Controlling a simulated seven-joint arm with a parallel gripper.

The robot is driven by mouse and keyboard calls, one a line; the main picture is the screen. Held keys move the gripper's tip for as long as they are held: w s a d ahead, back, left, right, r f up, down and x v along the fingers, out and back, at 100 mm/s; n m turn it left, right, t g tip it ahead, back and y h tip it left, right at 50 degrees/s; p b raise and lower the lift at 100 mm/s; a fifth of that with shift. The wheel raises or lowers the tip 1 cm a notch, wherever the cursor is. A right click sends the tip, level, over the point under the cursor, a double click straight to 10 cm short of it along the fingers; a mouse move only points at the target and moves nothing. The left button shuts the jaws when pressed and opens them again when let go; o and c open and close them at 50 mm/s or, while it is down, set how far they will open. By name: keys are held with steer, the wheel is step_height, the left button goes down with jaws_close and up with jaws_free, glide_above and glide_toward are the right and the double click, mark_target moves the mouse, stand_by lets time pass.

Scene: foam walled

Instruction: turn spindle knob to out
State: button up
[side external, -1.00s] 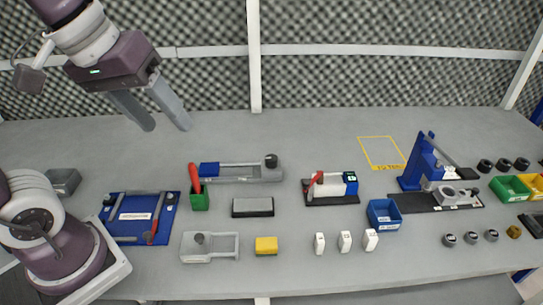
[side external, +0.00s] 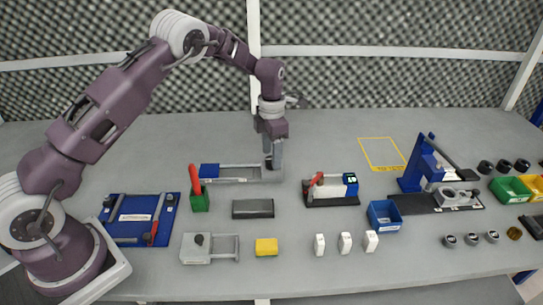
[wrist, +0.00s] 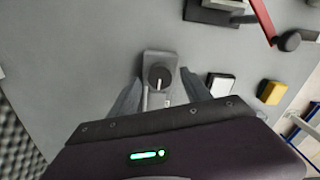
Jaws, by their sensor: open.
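A black knob (wrist: 160,77) with a pale pointer line sits on the end of a grey fixture (wrist: 160,62) in the wrist view. In the side view, this long fixture (side external: 238,180) has a blue left end and an open slot. My gripper (wrist: 160,90) points down, with one finger on each side of the knob and a gap visible at both. It is open and empty. In the side view, my gripper (side external: 272,162) hides most of the knob at the fixture's right end. I see no readable "out" mark.
A grey block (side external: 252,208) and a yellow block (side external: 266,246) lie in front. A red-handled clamp (side external: 330,188) stands to the right and a green holder (side external: 199,200) to the left. A second grey slotted fixture (side external: 210,248) is near the front. Table behind the fixture is clear.

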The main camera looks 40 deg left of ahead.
steer(key=shift+f, duration=0.7)
jaws_close()
steer(key=shift+m, duration=0.3)
